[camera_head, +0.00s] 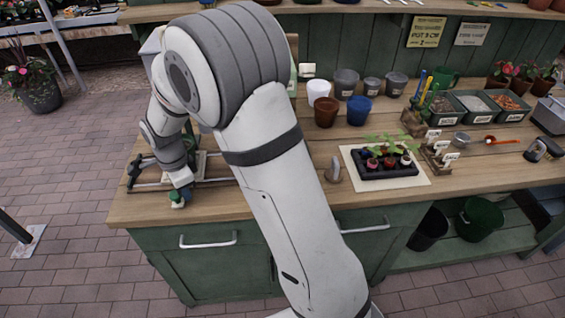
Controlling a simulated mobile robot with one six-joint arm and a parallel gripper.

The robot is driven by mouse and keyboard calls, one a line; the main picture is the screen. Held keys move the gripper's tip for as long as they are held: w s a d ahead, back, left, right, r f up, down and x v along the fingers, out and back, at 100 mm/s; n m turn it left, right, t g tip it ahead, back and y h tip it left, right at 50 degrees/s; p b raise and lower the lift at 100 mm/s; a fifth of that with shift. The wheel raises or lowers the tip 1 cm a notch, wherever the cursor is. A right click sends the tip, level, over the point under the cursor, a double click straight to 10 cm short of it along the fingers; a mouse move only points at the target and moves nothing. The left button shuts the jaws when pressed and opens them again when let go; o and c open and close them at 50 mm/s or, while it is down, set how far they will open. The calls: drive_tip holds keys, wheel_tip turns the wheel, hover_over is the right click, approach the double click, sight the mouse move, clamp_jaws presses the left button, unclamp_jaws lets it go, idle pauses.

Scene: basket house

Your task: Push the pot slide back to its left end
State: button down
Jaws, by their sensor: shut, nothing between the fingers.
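The pot slide (218,181) lies at the left end of the wooden bench, with dark rails running left to right. Its left end (134,172) shows as a dark end piece. A pale plate (199,160) shows between the rails, partly behind my wrist. My gripper (178,190) points down at the front of the slide, left of the plate, and is shut with nothing held. A small green piece (177,201) shows at its tip; I cannot tell whether they touch. My arm hides the right part of the slide and any pot there.
Right of my arm stand a white cup (318,91), a brown pot (326,112), a blue pot (359,110) and a black seedling tray (386,166) on a pale mat. A grey-brown upright object (334,170) stands near the front edge.

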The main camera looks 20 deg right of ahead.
drive_tip(key=a, duration=0.2)
drive_tip(key=w+a, duration=0.1)
drive_tip(key=a, duration=0.1)
drive_tip(key=w+a, duration=0.1)
drive_tip(key=a, duration=0.1)
drive_tip(key=shift+a+p, duration=0.4)
drive_tip(key=r+p, duration=0.1)
drive_tip(key=d+r+p, duration=0.1)
drive_tip(key=r, duration=0.1)
drive_tip(key=r+p, duration=0.1)
drive_tip(key=r, duration=0.1)
drive_tip(key=shift+s+d, duration=0.3)
drive_tip(key=shift+d, duration=0.05)
drive_tip(key=shift+r, duration=0.1)
drive_tip(key=s+d+r+n+t, duration=0.2)
drive_tip(key=s+d+r+n, duration=0.55)
drive_tip(key=d+r, duration=0.5)
drive_tip(key=s+d+n+t, duration=0.1)
drive_tip(key=s+d+n, duration=0.6)
drive_tip(key=s, duration=0.8)
drive_tip(key=d+r, duration=0.1)
drive_tip(key=d, duration=0.2)
drive_tip(key=shift+d+n, duration=0.35)
drive_tip(key=shift+d, duration=0.05)
